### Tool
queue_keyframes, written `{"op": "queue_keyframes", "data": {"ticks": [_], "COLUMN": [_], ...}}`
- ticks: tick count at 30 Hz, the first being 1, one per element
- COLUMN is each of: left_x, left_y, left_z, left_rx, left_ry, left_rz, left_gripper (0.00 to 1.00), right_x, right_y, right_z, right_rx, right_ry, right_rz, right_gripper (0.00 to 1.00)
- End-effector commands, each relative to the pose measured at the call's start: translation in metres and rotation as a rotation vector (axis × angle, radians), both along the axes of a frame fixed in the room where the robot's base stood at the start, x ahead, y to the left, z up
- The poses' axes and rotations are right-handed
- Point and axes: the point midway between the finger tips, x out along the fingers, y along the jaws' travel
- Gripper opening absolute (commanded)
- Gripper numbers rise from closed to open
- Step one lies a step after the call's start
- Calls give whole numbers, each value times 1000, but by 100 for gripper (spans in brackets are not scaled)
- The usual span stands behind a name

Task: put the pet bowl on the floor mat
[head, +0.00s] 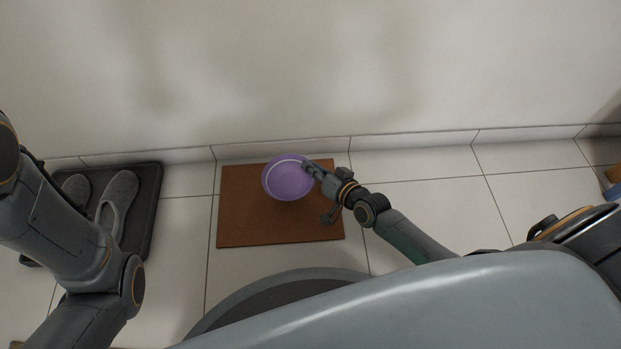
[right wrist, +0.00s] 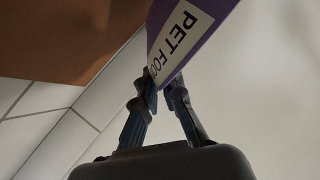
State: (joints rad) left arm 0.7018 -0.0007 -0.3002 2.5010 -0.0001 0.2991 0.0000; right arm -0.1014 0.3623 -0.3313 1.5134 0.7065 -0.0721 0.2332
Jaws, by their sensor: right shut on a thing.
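The purple pet bowl (head: 287,180) is over the upper middle of the brown floor mat (head: 240,225) in the head view. My right gripper (head: 310,168) is shut on the bowl's right rim. In the right wrist view the bowl's purple side with a "PET FOOD" label (right wrist: 180,35) shows at the fingertips (right wrist: 162,82), and the mat (right wrist: 70,35) lies at upper left. I cannot tell whether the bowl touches the mat. The left arm shows at the left of the head view, but its gripper is out of view.
A dark tray (head: 150,180) with grey shoes (head: 117,195) lies on the tiled floor at left. The wall (head: 300,80) runs just behind the mat. The tiles to the right of the mat are mostly clear. A blue object (head: 613,191) shows at the far right edge.

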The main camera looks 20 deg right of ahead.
Motion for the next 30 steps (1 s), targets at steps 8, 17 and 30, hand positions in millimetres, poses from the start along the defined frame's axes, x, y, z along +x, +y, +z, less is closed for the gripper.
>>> {"op": "queue_keyframes", "data": {"ticks": [8,17,30], "left_x": [0,0,0], "left_y": [0,0,0], "left_z": [-32,-35,-35], "left_rx": [1,1,1], "left_ry": [0,1,1], "left_rz": [0,1,1], "left_gripper": [40,40,40], "right_x": [8,8,8], "right_y": [2,2,2], "right_z": [-35,-39,-40], "right_rx": [-1,0,-1], "right_ry": [1,-2,-1], "right_rz": [1,1,0], "right_gripper": [0,0,31]}}
